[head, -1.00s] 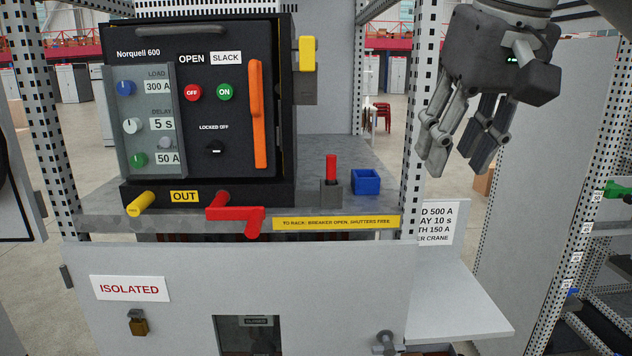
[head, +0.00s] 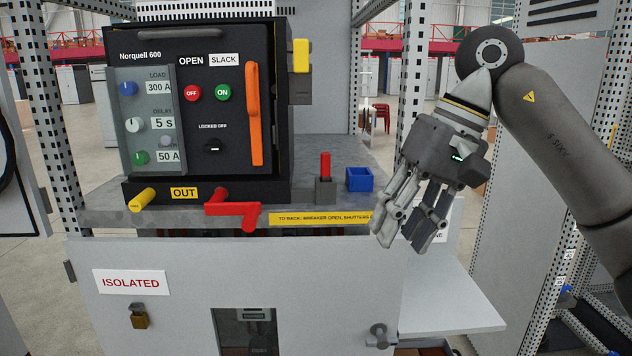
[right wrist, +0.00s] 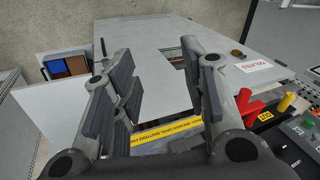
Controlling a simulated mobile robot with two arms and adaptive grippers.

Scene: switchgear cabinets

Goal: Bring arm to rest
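My right gripper (head: 408,238) hangs at the right of the head view, fingers pointing down, in front of the right end of the cabinet shelf. In the right wrist view its fingers (right wrist: 168,95) stand apart with nothing between them. My right arm (head: 565,150) comes in from the right edge of the head view, bent at the top. My left gripper is not in either view.
The black Norquell 600 breaker (head: 200,110) sits on the shelf with a red crank (head: 238,210) at its front. A red-handled part (head: 325,175) and a blue box (head: 360,179) stand left of the gripper. A grey ledge (head: 450,303) is below. A perforated post is behind the gripper.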

